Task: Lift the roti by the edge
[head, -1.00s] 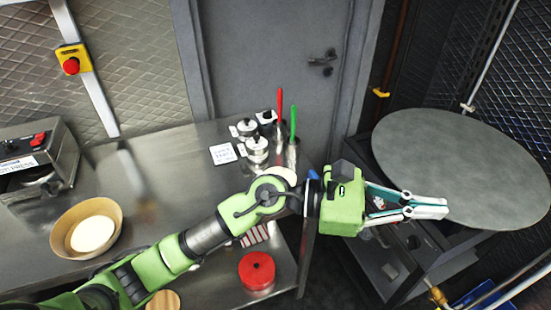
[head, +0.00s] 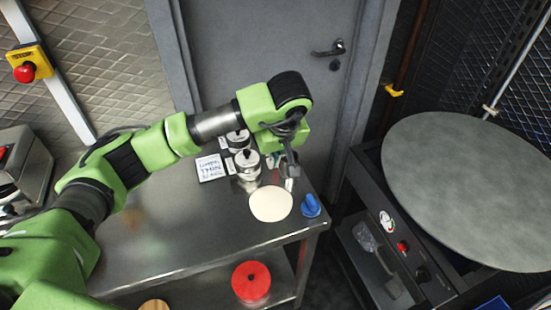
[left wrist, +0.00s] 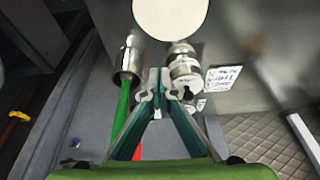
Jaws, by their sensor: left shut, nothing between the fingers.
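The roti (head: 271,204) is a thin pale disc lying flat on the steel table near its right end. Its lower part also shows at the top of the left wrist view (left wrist: 170,14). My left gripper (head: 289,180) points down beside the roti's far right edge in the head view. In the left wrist view its fingertips (left wrist: 157,84) are together with nothing between them, and a gap separates them from the roti. My right gripper is in neither view.
Steel canisters (head: 247,166) and a written card (head: 210,168) stand behind the roti. A blue object (head: 311,206) is at its right. A steel holder (left wrist: 128,60) with green and red handles is close to my fingers. The round griddle (head: 470,190) is right, across a gap.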

